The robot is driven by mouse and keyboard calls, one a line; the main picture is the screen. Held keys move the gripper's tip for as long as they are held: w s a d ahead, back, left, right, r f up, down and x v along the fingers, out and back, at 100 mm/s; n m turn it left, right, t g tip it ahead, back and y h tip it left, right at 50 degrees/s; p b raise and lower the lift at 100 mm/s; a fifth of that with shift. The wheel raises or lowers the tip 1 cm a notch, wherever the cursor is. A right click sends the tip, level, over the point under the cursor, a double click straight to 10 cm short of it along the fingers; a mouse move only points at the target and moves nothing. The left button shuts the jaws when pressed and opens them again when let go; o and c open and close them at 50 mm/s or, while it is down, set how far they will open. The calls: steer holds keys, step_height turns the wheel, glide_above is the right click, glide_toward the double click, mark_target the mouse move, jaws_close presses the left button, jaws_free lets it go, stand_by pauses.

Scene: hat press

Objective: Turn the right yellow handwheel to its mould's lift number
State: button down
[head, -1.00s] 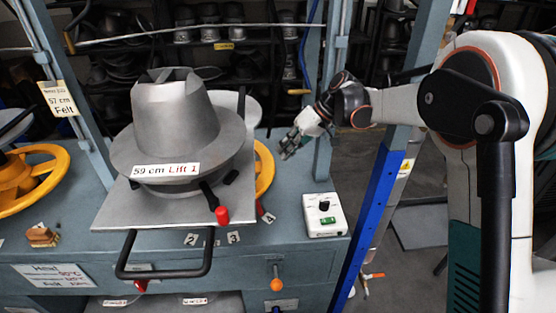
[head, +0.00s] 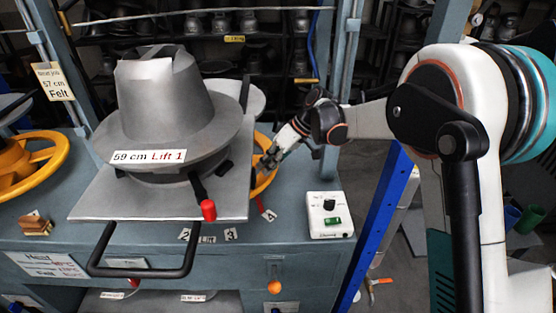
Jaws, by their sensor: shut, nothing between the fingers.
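The right yellow handwheel (head: 266,180) shows as a narrow arc behind the plate; most of it is hidden. The grey hat-shaped mould (head: 165,105) stands on a square grey plate (head: 110,205) with a black handle at the front. The mould's label (head: 150,156) reads "59 cm Lift 1". Number tags 2 (head: 184,234) and 3 (head: 231,234) lie on the bench front, with "Lift" printed between them. A tag 1 is not visible. My gripper (head: 264,164) is shut and empty at the handwheel's rim; I cannot tell whether it touches.
Another yellow handwheel (head: 30,160) is at the left. A red-knobbed lever (head: 208,210) sticks out at the plate's front right. A white control box (head: 327,214) sits on the bench's right. A blue post (head: 375,220) stands beyond it.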

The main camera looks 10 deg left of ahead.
mark_target(254, 174)
steer(key=shift+s+a+r+b, duration=0.15)
steer(key=shift+s+a, duration=0.2)
steer(key=shift+s, duration=0.3)
steer(key=shift+s+a+b, duration=0.15)
steer(key=shift+s+a, duration=0.2)
steer(key=shift+s, duration=0.25)
steer(key=shift+s+a+m+t, duration=0.25)
steer(key=shift+s+a+m, duration=0.15)
steer(key=shift+s, duration=0.25)
steer(key=shift+s+a+m+t, duration=0.25)
steer(key=shift+s+m, duration=0.15)
steer(key=shift+s, duration=0.2)
steer(key=shift+m+t, duration=0.5)
steer(key=shift+m, duration=0.3)
steer(key=s+a+p, duration=0.1)
steer(key=s+a, duration=0.3)
steer(key=shift+s, duration=0.35)
steer(key=shift+s+a, duration=0.5)
steer(key=shift+a, duration=0.2)
